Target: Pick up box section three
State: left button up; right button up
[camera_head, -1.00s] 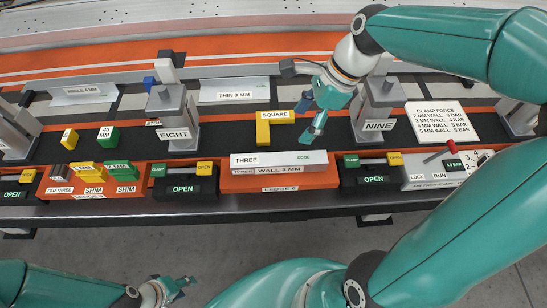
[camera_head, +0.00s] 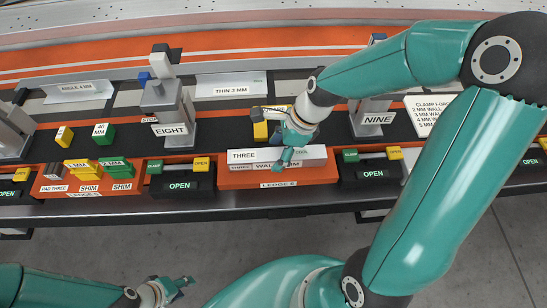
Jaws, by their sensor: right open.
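Box section three (camera_head: 242,156) is a pale grey block marked THREE and WALL 3 MM. It lies on the orange ledge B (camera_head: 235,183) at the front of the bench. My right gripper (camera_head: 281,150) is open over the right half of the box and hides part of its labels. I cannot tell whether its fingers touch the box. My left gripper (camera_head: 178,285) is low at the bottom left, away from the bench, and too small to read as open or shut.
Clamp towers EIGHT (camera_head: 171,129) and NINE (camera_head: 375,119) stand behind on either side. Black OPEN clamps (camera_head: 181,185) flank the ledge. Yellow and green shims (camera_head: 117,168) lie to the left.

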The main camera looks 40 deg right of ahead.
jog(key=shift+w+a+f, duration=0.1)
jog(key=shift+a+f, duration=0.05)
jog(key=shift+f, duration=0.3)
jog(key=shift+c, duration=0.2)
grip_shut()
jog(key=shift+r, duration=0.15)
